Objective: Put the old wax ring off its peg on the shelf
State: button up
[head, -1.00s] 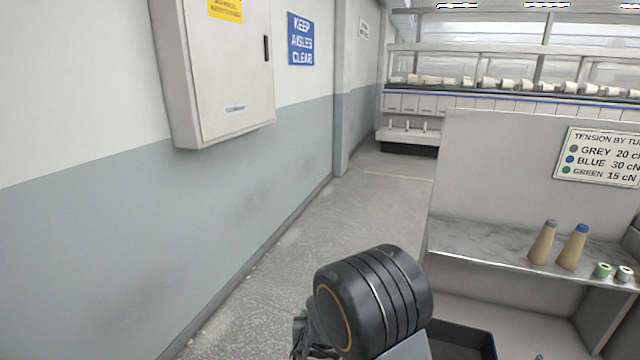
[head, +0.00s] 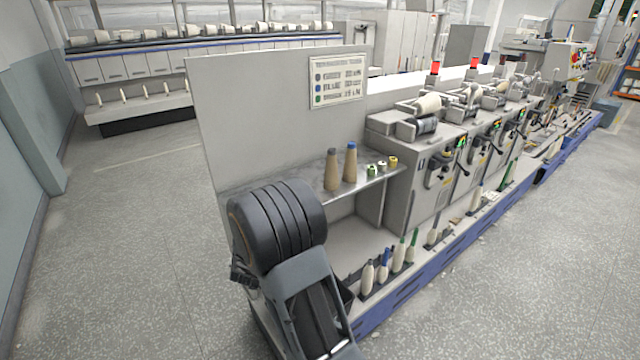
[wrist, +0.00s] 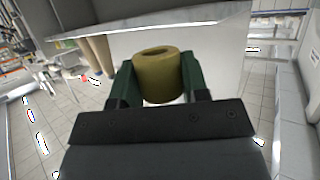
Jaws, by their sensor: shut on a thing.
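My gripper (wrist: 157,64) is shut on a dull yellow wax ring (wrist: 160,83), held between its two dark green fingers in the wrist view. The ring's round hole shows at its end. The wrist view looks upside down, with the shelf edge (wrist: 190,24) along its top, close to the ring. I cannot tell whether the ring touches the shelf. In the head view the grey shelf (head: 290,180) is partly covered by my arm, and my gripper and the held ring are hidden. No empty peg can be made out.
Two tan cones, one grey-tipped (head: 332,172) and one blue-tipped (head: 350,165), stand on the shelf. Small green rings (head: 372,171) and a yellow one (head: 393,162) sit at its right end. Bobbins (head: 367,278) stand below. A sign panel (head: 250,120) rises behind.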

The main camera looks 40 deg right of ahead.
jog(key=w+d+r+m+g+h+b, duration=0.15)
jog(key=d+r, duration=0.25)
jog(key=d, duration=0.9)
jog(key=d+r+m+g+b, duration=0.2)
jog(key=d+r, duration=0.3)
jog(key=d, duration=0.8)
notch_tip(320, 180, up, 3)
jog(key=w+n+t+y, duration=0.1)
jog(key=w+n+t, duration=0.2)
jog(key=w+a+f, duration=0.1)
jog(key=a+f, duration=0.1)
jog(key=a, duration=0.1)
jog(key=w+a+f, duration=0.2)
jog(key=a+f, duration=0.1)
jog(key=a, duration=0.1)
jog(key=w+a+f, duration=0.2)
jog(key=a, duration=0.2)
jog(key=shift+w+f, duration=0.15)
jog(key=shift+f, duration=0.25)
jog(key=shift+w+a+f, duration=0.2)
jog(key=shift+a+f, duration=0.2)
jog(key=shift+f, duration=0.2)
jog(key=shift+w+a+f, duration=0.1)
jog(key=shift+a+f, duration=0.1)
jog(key=shift+f, duration=1.65)
